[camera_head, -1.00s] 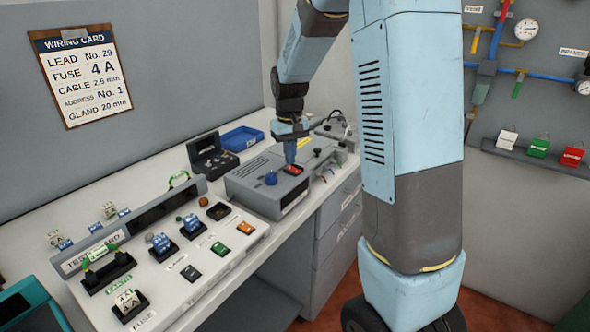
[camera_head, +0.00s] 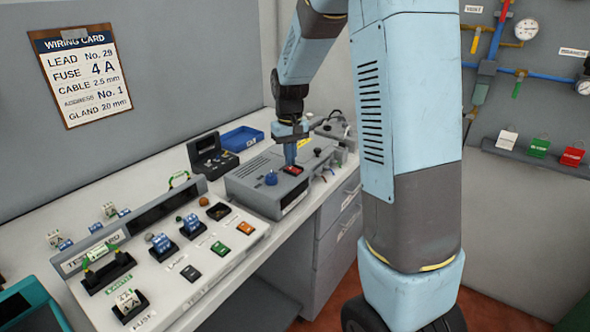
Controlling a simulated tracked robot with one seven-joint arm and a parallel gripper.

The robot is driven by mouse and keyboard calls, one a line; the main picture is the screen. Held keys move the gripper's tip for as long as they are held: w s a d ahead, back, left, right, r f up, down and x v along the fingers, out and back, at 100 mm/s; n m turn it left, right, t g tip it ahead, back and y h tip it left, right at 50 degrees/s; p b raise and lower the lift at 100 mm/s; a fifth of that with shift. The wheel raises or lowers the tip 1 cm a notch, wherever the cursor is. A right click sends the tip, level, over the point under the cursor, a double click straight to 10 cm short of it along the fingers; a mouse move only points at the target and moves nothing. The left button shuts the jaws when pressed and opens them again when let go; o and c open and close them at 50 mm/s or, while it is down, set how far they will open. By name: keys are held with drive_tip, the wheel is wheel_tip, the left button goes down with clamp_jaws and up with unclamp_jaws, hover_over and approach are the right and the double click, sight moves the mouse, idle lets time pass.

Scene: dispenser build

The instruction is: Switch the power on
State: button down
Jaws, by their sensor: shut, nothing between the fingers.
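My gripper (camera_head: 290,163) is shut and empty, pointing straight down at the back edge of the red switch. Its tips appear to touch the switch or hover just over it; I cannot tell which. The gripper partly hides the switch, and its rocker position is too small to read.
A test board (camera_head: 175,255) with several blocks and coloured buttons lies on the bench at front left. An open black case (camera_head: 212,157) and a blue tray (camera_head: 242,139) stand behind the box. A grey device with cables (camera_head: 335,128) is close behind my gripper.

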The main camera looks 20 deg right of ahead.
sight(291, 168)
drive_tip(key=shift+f, duration=0.65)
idle(0.4)
drive_tip(key=shift+r, duration=3.5)
drive_tip(key=s+r+t, duration=0.2)
drive_tip(key=s+r, duration=0.3)
drive_tip(key=s, duration=0.9)
drive_tip(key=s+r+m+t, duration=0.1)
drive_tip(key=s+r+t, duration=0.2)
drive_tip(key=s, duration=1.1)
drive_tip(key=shift+s+d+r+t, duration=0.15)
drive_tip(key=shift+s+r+t, duration=0.15)
drive_tip(key=shift+r, duration=0.85)
